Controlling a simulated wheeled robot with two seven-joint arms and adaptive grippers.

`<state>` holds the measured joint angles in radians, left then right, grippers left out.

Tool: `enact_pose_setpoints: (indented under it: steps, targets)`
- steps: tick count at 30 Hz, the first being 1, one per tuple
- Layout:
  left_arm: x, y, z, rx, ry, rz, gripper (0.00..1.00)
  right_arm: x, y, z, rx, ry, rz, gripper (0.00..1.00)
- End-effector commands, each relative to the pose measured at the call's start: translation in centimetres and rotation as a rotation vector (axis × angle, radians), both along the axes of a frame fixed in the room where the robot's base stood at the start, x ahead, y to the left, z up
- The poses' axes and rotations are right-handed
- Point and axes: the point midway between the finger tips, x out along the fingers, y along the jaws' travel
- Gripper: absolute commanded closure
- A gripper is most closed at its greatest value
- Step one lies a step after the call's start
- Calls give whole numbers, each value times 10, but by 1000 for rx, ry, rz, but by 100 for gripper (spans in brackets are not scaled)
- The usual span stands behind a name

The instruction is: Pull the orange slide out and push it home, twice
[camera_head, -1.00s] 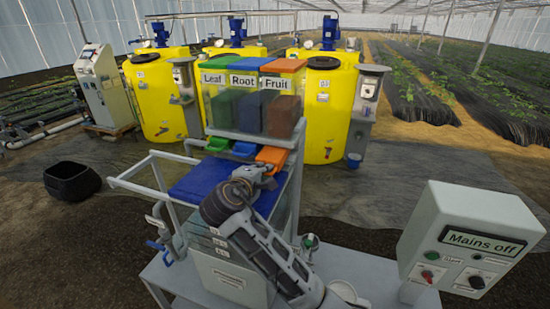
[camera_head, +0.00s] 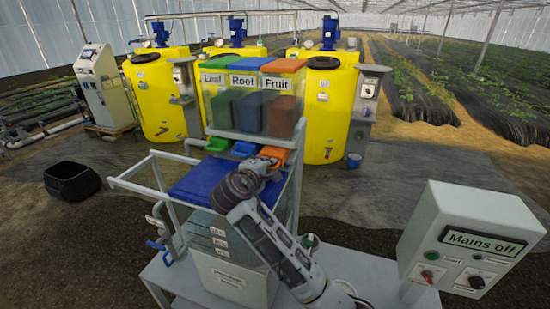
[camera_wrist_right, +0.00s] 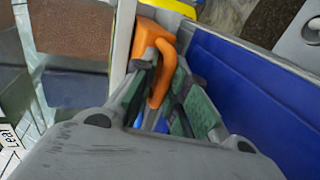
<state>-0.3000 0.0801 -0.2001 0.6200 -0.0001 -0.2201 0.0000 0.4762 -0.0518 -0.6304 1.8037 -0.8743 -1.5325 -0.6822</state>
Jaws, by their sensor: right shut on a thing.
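The orange slide (camera_head: 275,152) sits under the Fruit hopper (camera_head: 284,100), at the right end of a row of slides. Its front part sticks out a little. My right gripper (camera_head: 268,164) is at its front end and hides part of it. In the right wrist view, the orange slide's looped handle (camera_wrist_right: 160,85) lies between the fingers of my right gripper (camera_wrist_right: 163,100), which is shut on it. My left gripper is not in view.
A green slide (camera_head: 217,144) and a blue slide (camera_head: 243,148) are to the left, under the Leaf and Root hoppers. A blue lid (camera_head: 200,182) lies just below the slides. The "Mains off" box (camera_head: 470,240) stands at the right.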

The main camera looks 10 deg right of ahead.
Motion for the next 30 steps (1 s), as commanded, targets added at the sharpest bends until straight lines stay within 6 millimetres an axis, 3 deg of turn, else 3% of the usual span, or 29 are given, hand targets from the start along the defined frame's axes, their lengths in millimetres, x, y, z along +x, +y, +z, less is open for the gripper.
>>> enact_pose_setpoints:
  steps: [1, 24, 30]
  targets:
    - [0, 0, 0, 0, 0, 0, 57, 2, -2, -9, -1, 19, -5, 100]
    - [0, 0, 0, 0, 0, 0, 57, 29, -19, -10, 0, 20, -4, 100]
    - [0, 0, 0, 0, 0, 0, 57, 27, -17, -10, 0, 20, -4, 100]
